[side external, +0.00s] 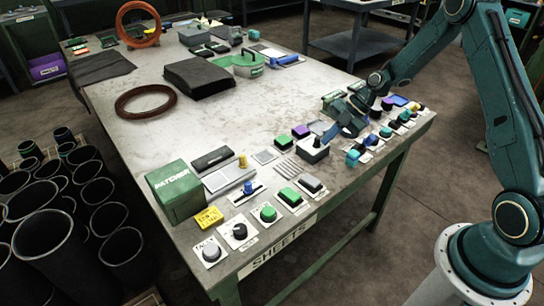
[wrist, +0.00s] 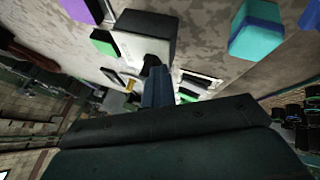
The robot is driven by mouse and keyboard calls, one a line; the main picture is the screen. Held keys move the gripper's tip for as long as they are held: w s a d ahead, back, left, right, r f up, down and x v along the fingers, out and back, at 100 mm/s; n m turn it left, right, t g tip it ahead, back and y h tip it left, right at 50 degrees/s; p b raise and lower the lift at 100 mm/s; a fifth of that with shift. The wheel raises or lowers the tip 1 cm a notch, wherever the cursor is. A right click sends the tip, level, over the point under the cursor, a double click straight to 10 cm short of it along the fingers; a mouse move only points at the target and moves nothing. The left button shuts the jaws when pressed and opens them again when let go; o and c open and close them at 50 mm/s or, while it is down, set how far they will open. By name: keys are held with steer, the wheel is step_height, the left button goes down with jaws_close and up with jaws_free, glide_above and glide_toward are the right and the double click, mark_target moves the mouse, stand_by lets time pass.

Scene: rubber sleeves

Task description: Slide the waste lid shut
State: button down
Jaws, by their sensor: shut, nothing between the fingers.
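A small dark grey box with a pale top and a black knob (side external: 313,150) stands near the front edge of the bench. I take its top to be the waste lid, but no label on it is readable. It also shows in the wrist view as a dark box with a pale face (wrist: 135,40). My gripper (side external: 330,133) is shut and empty, tilted down at the knob from the right. In the wrist view my blue fingers (wrist: 158,85) are at the black knob; whether they touch it is unclear. How far the lid is open cannot be told.
Green and purple blocks (side external: 291,138) sit just behind the box. Several coloured blocks on cards (side external: 370,140) crowd the right. A green PATCHER box (side external: 175,190) and knobs on cards (side external: 239,231) stand left. The bench middle (side external: 240,115) is clear.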

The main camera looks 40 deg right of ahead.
steer(key=shift+w, duration=0.2)
steer(key=shift+s+d, duration=0.2)
steer(key=shift+s, duration=0.2)
steer(key=s, duration=0.1)
steer(key=s+d, duration=0.1)
steer(key=s, duration=0.1)
steer(key=shift+s+d, duration=0.1)
steer(key=v, duration=1)
steer(key=shift+s+r, duration=0.1)
